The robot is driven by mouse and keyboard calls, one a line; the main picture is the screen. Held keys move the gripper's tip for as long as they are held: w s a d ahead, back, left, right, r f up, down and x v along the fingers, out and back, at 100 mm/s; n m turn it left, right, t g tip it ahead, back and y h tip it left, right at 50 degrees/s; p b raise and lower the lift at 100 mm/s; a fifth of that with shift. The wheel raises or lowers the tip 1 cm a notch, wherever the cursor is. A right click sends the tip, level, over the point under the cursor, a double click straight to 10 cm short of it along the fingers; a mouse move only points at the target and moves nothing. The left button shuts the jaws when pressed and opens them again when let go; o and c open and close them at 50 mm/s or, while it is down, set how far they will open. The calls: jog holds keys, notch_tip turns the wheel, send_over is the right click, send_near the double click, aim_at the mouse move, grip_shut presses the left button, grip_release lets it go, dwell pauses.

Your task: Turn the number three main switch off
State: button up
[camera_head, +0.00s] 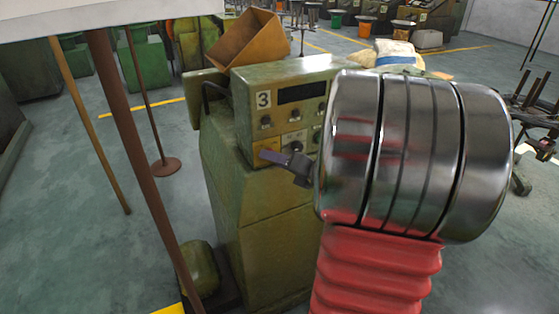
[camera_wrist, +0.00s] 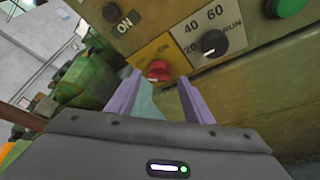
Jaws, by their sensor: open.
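The number three machine (camera_head: 262,215) is green, with a white "3" label (camera_head: 263,99) on its panel. Which way the knob points is hard to tell. My gripper (camera_wrist: 160,77) is open, its two purple fingers on either side of the knob in the wrist view; contact cannot be told. In the head view my gripper (camera_head: 262,155) is at the yellow plate at the panel's lower left, and hides the knob.
Beside the switch is a black dial (camera_wrist: 214,43) marked 20, 40, 60 and RUN. A black knob (camera_wrist: 110,12) with an "ON" label is above left, a green button (camera_wrist: 288,6) upper right. A brown bin (camera_head: 252,40) sits on the machine. A brown post (camera_head: 135,150) stands left.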

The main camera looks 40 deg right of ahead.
jog(key=v, duration=1.3)
jog(key=shift+s, duration=0.35)
jog(key=shift+r, duration=0.1)
dwell(0.4)
